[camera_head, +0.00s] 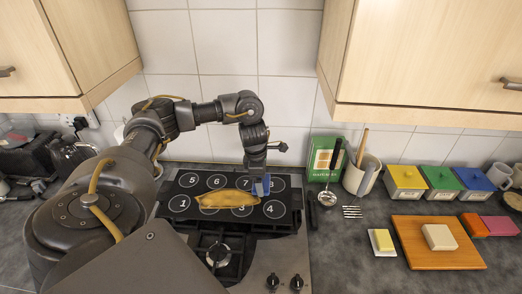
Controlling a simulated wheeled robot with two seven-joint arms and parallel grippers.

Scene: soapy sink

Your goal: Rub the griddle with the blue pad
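The black griddle (286,212) lies on the stove, with several white numbered circles on its top. A yellow-brown, leaf-shaped flat thing (227,199) lies across its middle, partly covering some circles. My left gripper (260,178) points down over the right part of the griddle, near circles 7 and 8. It is shut on the blue pad (262,187), which shows below the fingers at the griddle's surface. Whether the pad touches the griddle is hard to tell. My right gripper is not in view.
A burner (218,254) and knobs (272,281) are in front of the griddle. To the right stand a green box (325,160), a utensil crock (361,175), a ladle (327,197) and a wooden board (438,256) with a pale block. Cabinets hang above.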

